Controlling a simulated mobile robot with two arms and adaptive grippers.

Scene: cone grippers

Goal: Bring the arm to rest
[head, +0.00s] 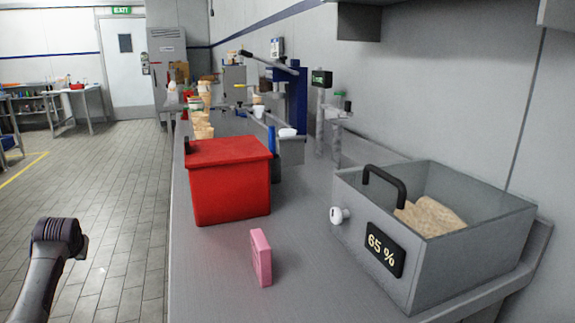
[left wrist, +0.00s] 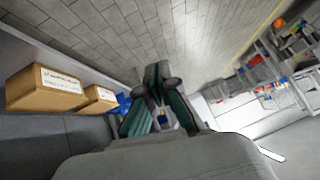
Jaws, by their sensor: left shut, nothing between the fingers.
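A dark, rounded part of my left arm rises at the lower left of the head view, over the tiled floor and apart from the counter. My left gripper (left wrist: 160,72) shows in the middle of the left wrist view, with dark green fingers. Its fingers are shut with nothing between them. It points away over the floor, clear of any object. My right arm and gripper show in neither view.
The counter (head: 300,235) bears a red box (head: 230,190), a pink block (head: 261,258) and a grey bin (head: 455,265) marked 65 %. Cardboard boxes (left wrist: 45,88) stand left in the left wrist view. The floor (head: 95,190) left of the counter is clear.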

